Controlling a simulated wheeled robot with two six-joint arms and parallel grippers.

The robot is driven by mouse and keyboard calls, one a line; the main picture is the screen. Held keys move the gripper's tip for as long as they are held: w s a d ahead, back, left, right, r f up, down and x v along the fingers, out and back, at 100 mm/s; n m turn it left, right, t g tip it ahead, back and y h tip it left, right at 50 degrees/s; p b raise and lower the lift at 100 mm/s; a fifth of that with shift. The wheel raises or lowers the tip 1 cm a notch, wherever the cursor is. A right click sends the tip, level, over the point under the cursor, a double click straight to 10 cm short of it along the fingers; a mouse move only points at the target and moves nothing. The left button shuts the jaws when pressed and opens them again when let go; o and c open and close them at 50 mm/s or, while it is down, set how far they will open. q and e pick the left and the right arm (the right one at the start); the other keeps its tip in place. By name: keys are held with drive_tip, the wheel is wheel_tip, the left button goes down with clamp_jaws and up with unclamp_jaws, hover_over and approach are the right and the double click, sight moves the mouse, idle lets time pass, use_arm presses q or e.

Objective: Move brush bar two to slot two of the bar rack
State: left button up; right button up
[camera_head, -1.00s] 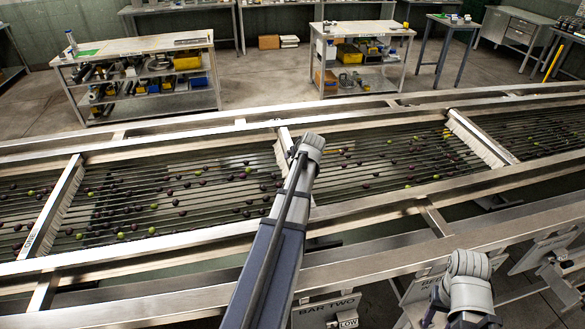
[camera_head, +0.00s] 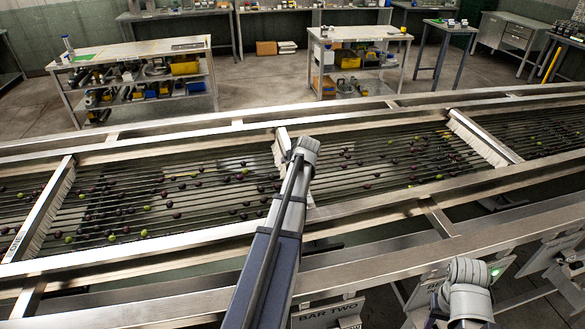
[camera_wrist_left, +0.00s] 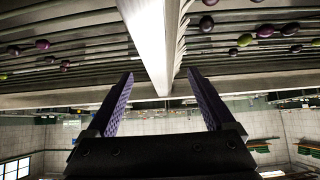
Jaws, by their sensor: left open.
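Three brush bars with pale bristles cross the roller bed in the head view. The middle brush bar (camera_head: 281,146), which I take for bar two, is largely hidden behind my left arm. The others are the left brush bar (camera_head: 41,208) and right brush bar (camera_head: 484,141). In the left wrist view my left gripper (camera_wrist_left: 158,75) is open, with a bristled brush bar (camera_wrist_left: 148,32) running into the gap between its fingers. I see no grip on it. In the head view the left jaws are hidden. Only links of my right arm show. I cannot make out the bar rack.
A metal rail (camera_head: 400,243) runs along the near side of the bed. A "BAR TWO" sign (camera_head: 327,312) hangs below it. Dark and green fruit lies on the rollers. Two workbenches, a left one (camera_head: 135,48) and a right one (camera_head: 360,34), stand beyond on open floor.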

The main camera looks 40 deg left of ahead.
use_arm(q)
drive_tip(key=b+x, duration=0.3)
drive_tip(key=x, duration=0.1)
drive_tip(key=shift+a+f, duration=0.1)
drive_tip(key=shift+f, duration=0.3)
drive_tip(key=shift+r, duration=0.15)
drive_tip(key=shift+c, duration=0.4)
clamp_jaws()
